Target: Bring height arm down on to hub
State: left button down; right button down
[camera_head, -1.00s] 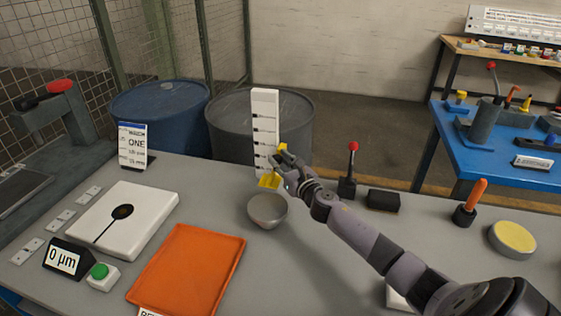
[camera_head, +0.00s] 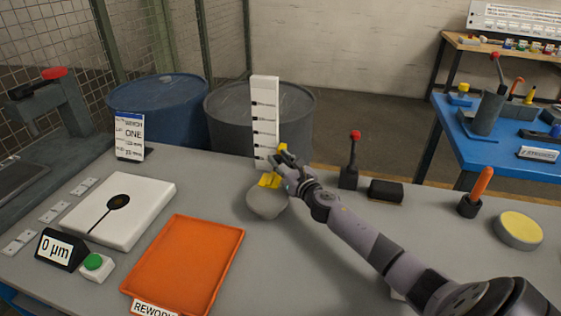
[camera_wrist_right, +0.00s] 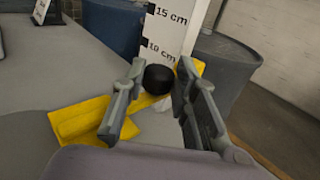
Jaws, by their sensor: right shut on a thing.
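The white height scale (camera_head: 264,105) stands upright near the far edge of the bench. Its yellow height arm (camera_head: 269,181) sits low on the scale and reaches over the back edge of a grey rounded piece, seemingly the hub (camera_head: 266,203). I cannot tell whether the arm touches it. My right gripper (camera_head: 285,163) is shut on the arm's black knob. In the right wrist view, the knob (camera_wrist_right: 158,79) is between the two grey fingers, with the yellow arm (camera_wrist_right: 82,122) below and left, near the 10 cm mark. My left gripper is not in view.
An orange tray (camera_head: 184,265) lies in front left, beside a white plate (camera_head: 145,210) and a green button (camera_head: 95,262). A red-knobbed lever (camera_head: 350,165) and a black block (camera_head: 385,190) stand right of the scale. Barrels (camera_head: 297,115) stand behind the bench.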

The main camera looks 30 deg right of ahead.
jog(key=c, duration=1.3)
grip_release()
jog(key=s+a, duration=0.1)
jog(key=s, duration=1.1)
jog(key=shift+f, duration=0.1)
